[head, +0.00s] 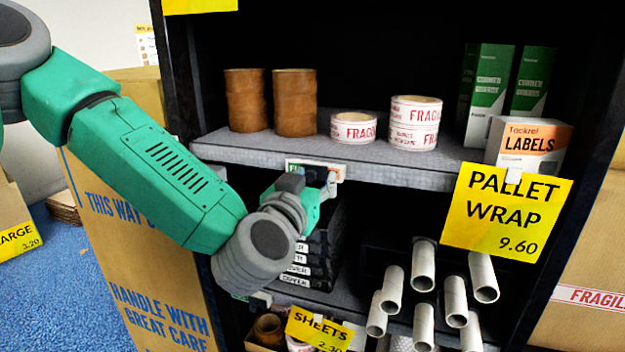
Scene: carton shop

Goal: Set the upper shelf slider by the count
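The upper shelf (250,155) is grey and carries tape rolls and boxes. A small slider strip (303,165) is on its front edge, white with a green part and partly readable letters at its left. My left gripper (330,184) is at the strip's right end, just below and in front of it. It hides part of the strip, and I cannot tell whether it touches it or how its fingers stand. On the shelf are two brown tape stacks (295,103), a low FRAGILE roll (353,127) and a taller FRAGILE stack (414,122). My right gripper is out of view.
A yellow PALLET WRAP sign (507,212) hangs in front. Several tubes (423,265) project below. Dark labelled packs (318,272) lie behind my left wrist.

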